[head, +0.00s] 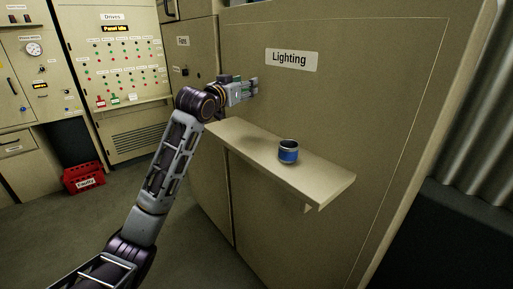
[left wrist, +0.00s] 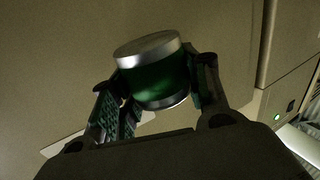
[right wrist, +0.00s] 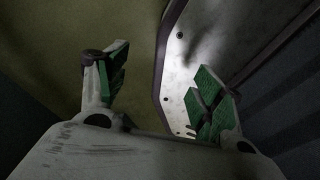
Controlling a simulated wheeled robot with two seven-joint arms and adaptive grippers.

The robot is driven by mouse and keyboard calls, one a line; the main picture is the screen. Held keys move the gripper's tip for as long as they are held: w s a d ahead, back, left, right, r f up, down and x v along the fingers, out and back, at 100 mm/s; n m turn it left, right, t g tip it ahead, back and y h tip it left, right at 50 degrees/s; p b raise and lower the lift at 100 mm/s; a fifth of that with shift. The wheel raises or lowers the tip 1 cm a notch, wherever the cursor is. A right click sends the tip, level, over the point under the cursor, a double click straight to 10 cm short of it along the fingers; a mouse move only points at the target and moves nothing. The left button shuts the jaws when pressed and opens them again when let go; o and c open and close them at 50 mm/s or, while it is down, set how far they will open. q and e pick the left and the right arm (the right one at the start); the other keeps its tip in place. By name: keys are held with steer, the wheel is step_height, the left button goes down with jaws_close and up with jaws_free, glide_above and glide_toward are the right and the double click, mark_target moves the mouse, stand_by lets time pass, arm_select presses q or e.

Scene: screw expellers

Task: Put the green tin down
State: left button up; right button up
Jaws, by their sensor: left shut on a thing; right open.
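The green tin (left wrist: 160,82), with silver metal ends, is between the two fingers of my left gripper (head: 246,90) in the left wrist view. The gripper is shut on it. In the head view that gripper is above the far left end of a beige shelf (head: 325,183), in front of the cabinet face. I cannot make out the tin clearly there. My right gripper (right wrist: 160,82) is open and empty in the right wrist view; it does not show in the head view.
A blue tin (head: 288,155) stands upright on the middle of the shelf. The shelf is bare on both sides of it. The cabinet with the Lighting label (head: 292,60) rises behind. A red crate (head: 84,178) is on the floor at the left.

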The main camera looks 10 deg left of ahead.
arm_select(q)
step_height(320, 180, down, 2)
steer(key=shift+s+f, duration=0.15)
steer(key=shift+s+a+f, duration=0.1)
steer(key=shift+f, duration=0.15)
arm_select(e)
steer(key=shift+w+d, duration=0.25)
steer(key=shift+d, duration=0.55)
steer(key=shift+a, duration=0.25)
arm_select(q)
steer(key=shift+f, duration=0.5)
glide_above(244, 134)
steer(key=shift+s+f, duration=0.1)
steer(key=shift+f, duration=2.55)
arm_select(e)
steer(key=shift+s+a, duration=0.1)
steer(key=shift+a, duration=0.15)
arm_select(q)
steer(key=shift+f, duration=1.85)
arm_select(e)
steer(key=shift+r, duration=0.15)
arm_select(q)
steer(key=shift+f, duration=0.1)
